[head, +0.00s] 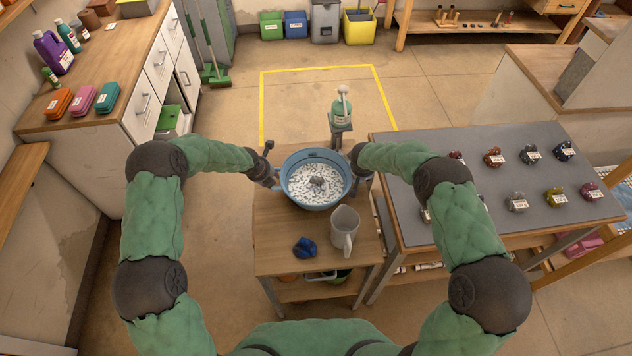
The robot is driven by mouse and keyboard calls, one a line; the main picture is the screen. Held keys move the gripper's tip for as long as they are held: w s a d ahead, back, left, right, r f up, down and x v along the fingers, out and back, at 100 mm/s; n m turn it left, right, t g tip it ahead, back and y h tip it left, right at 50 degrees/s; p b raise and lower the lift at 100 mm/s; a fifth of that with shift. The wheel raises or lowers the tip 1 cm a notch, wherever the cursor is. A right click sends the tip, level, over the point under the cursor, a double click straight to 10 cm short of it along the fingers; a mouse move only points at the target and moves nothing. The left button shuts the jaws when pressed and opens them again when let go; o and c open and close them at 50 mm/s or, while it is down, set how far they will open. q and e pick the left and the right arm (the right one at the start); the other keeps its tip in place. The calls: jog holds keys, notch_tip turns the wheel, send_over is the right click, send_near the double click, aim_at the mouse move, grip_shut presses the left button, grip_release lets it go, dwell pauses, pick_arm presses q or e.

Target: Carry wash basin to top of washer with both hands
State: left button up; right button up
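The wash basin (289,192) is a round blue bowl with a speckled white inside and a small dark grey lump in the middle. It sits upright at the far end of a small wooden table (278,236). My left gripper (269,171) is at the basin's left side, close to the rim. My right gripper (355,164) is at its right side, also close to the rim. The fingers are small and partly hidden, so I cannot tell whether either grips the basin. I cannot identify a washer in this view.
A green pump bottle (341,108) stands just beyond the basin. A grey-topped table (480,150) with several small jars is on the right.

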pick_arm(q)
grip_shut()
pick_arm(e)
grip_shut()
pick_arm(q)
jog(key=shift+w+r, duration=0.1)
jog(key=shift+r, duration=0.15)
pick_arm(e)
jog(key=shift+w+r, duration=0.1)
jog(key=shift+r, duration=0.15)
